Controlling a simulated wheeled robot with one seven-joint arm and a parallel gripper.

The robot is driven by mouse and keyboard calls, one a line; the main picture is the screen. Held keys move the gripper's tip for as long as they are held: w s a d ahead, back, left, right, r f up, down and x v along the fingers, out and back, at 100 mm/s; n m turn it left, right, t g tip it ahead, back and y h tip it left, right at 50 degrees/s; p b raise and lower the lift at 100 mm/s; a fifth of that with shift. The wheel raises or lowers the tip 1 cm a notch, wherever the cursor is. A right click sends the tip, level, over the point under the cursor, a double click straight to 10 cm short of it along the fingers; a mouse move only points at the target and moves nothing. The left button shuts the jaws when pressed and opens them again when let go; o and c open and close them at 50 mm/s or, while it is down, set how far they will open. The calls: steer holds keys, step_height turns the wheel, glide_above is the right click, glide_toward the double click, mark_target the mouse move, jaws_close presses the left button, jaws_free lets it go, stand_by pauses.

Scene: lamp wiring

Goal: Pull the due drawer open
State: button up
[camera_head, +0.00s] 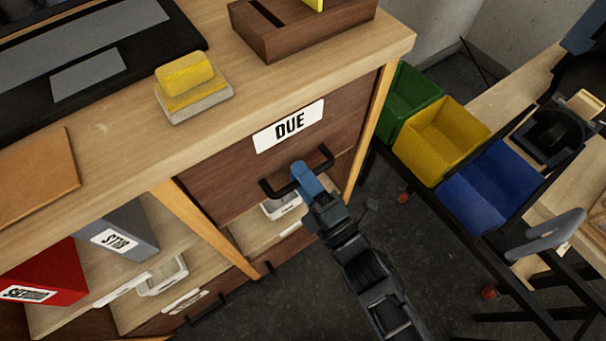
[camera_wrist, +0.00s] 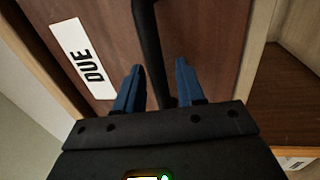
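The due drawer (camera_head: 235,180) has a dark brown wooden front under the desktop, with a white "DUE" label (camera_head: 289,126). Its front looks closed, in line with the desk frame. A black bar handle (camera_head: 326,157) crosses the front below the label. My gripper (camera_head: 304,176), with blue fingers, is at the middle of this handle. In the wrist view the handle (camera_wrist: 148,35) runs between my two fingers (camera_wrist: 160,68). The fingers are apart, with gaps visible beside the bar. The label also shows in the wrist view (camera_wrist: 82,58).
On the desktop are a yellow sponge-like block (camera_head: 187,85) on a pale base and a brown wooden box (camera_head: 300,25). Green (camera_head: 412,95), yellow (camera_head: 440,138) and blue (camera_head: 490,185) bins stand to the right. An open shelf with a white tray (camera_head: 283,205) lies below the drawer.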

steer(key=shift+c, duration=0.5)
jaws_close()
